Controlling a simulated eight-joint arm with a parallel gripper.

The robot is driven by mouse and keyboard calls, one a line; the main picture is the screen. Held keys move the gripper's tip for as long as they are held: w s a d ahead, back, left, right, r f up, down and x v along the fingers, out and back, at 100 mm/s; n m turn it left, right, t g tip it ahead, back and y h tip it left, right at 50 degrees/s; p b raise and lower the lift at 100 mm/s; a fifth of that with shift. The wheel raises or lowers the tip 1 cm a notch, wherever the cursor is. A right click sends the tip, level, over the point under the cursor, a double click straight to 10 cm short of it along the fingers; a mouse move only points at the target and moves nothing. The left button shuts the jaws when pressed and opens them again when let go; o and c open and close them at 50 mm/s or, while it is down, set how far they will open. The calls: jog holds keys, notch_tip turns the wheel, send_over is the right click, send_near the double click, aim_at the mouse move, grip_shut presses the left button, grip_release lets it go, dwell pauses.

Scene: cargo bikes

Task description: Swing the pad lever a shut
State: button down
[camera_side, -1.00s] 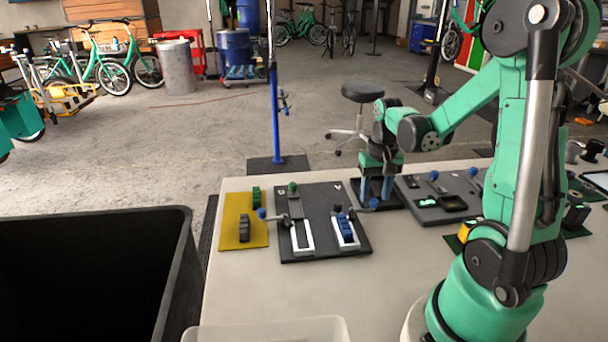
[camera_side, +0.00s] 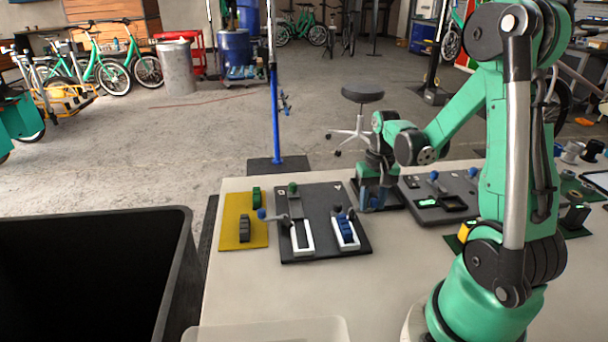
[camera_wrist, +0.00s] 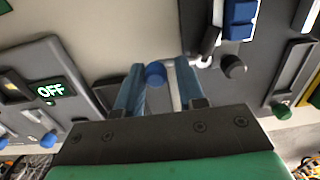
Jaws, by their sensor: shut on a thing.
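A dark pad board (camera_side: 322,252) on the table carries two white-framed pad slots. The right slot holds blue pads (camera_side: 346,230), also visible in the wrist view (camera_wrist: 238,18). A silver lever arm (camera_wrist: 202,60) reaches from a dark pivot (camera_wrist: 233,67) beside these pads out past the board's edge. Its blue ball knob (camera_wrist: 155,73) sits between the blue fingers of my gripper (camera_wrist: 158,78), which is shut on it. In the side view my gripper (camera_side: 373,205) hides the knob. The left lever's blue knob (camera_side: 262,214) sticks out leftward. I cannot read which lever is a.
A yellow plate (camera_side: 231,241) with dark and green parts lies left of the board. A board with a lit OFF display (camera_wrist: 52,91) lies on the other side of my gripper. A black bin (camera_side: 100,215) stands front left. The table front is mostly clear.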

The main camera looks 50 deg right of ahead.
jog(key=shift+s+a+f, duration=0.1)
jog(key=shift+s+a, duration=0.35)
jog(key=shift+s, duration=0.15)
jog(key=shift+s+a, duration=0.25)
jog(key=shift+a, duration=0.45)
jog(key=shift+w, duration=0.1)
